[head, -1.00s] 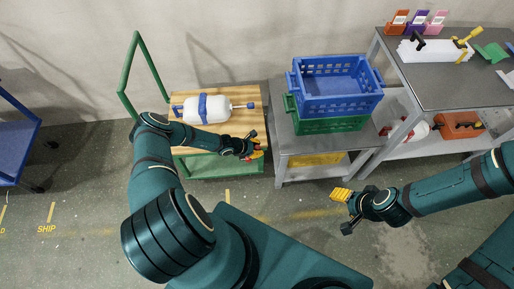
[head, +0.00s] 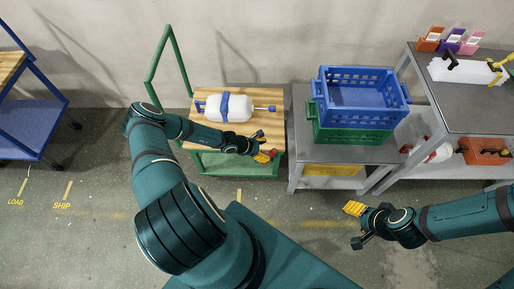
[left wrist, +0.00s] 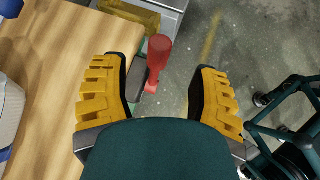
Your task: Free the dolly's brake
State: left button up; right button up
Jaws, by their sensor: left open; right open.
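The dolly is a green cart with a wooden top (head: 258,96) and a tall green handle (head: 180,60). A white tank with a blue strap (head: 235,107) lies on it. The brake is a red lever (left wrist: 159,58) on a dark mount at the edge of the wooden top. It shows as a small red spot in the head view (head: 273,153). My left gripper (head: 266,148) is open at the dolly's front right corner. In the left wrist view its yellow-padded fingers (left wrist: 160,78) stand either side of the lever, apart from it. My right gripper (head: 353,226) is open and empty over the floor.
A grey table (head: 300,150) with a blue crate (head: 360,90) on a green crate (head: 335,134) stands right of the dolly. A grey workbench (head: 470,105) is at far right. A blue cart (head: 30,130) stands at far left. The floor between is clear.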

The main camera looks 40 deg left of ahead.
pick_arm(q)
jog(key=shift+v, duration=2.45)
